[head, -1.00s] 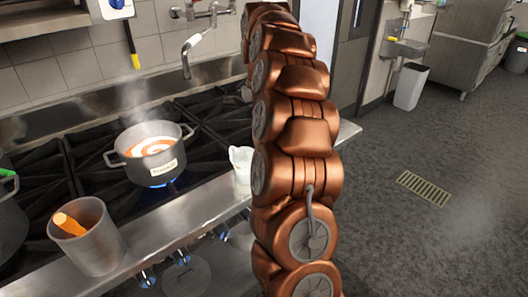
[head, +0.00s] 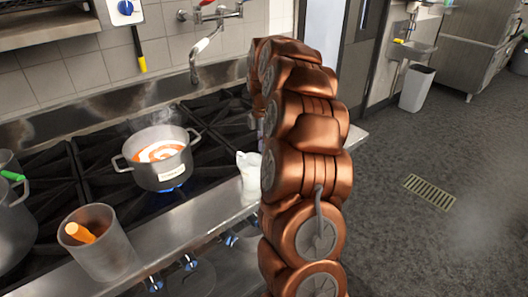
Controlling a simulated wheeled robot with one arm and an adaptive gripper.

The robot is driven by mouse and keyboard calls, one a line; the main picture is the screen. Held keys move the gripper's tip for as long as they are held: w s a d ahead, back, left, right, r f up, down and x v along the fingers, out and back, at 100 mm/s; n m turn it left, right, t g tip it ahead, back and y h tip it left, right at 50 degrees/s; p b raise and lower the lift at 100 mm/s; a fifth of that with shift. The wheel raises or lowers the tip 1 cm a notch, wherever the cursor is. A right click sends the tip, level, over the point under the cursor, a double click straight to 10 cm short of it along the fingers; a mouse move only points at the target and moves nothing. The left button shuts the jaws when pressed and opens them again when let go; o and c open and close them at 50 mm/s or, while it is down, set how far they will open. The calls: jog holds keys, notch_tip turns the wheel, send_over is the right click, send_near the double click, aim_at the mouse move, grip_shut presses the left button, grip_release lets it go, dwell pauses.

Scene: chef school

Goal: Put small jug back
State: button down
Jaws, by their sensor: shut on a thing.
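The small white jug (head: 247,174) stands upright at the steel front ledge of the stove, right of the steaming pot. Its right side is hidden behind my copper arm, and I cannot tell whether anything touches it there. My arm rises through the middle of the head view and bends over at the top. My gripper and its fingertips are hidden behind the arm.
A steaming pot (head: 161,176) with orange and white swirled contents sits over a blue flame. A metal container (head: 104,259) with an orange-handled tool stands on the front ledge (head: 180,226). A tap (head: 207,40) hangs above the stove. Open floor lies to the right.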

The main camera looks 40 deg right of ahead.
jog(key=shift+f+p, duration=0.35)
jog(key=shift+f, duration=1.05)
jog(key=shift+f, duration=0.1)
jog(key=c, duration=1.2)
grip_release()
notch_tip(320, 180, up, 11)
jog(key=b, duration=0.3)
jog(key=shift+f, duration=0.2)
jog(key=shift+r, duration=0.85)
jog(key=shift+s, duration=0.1)
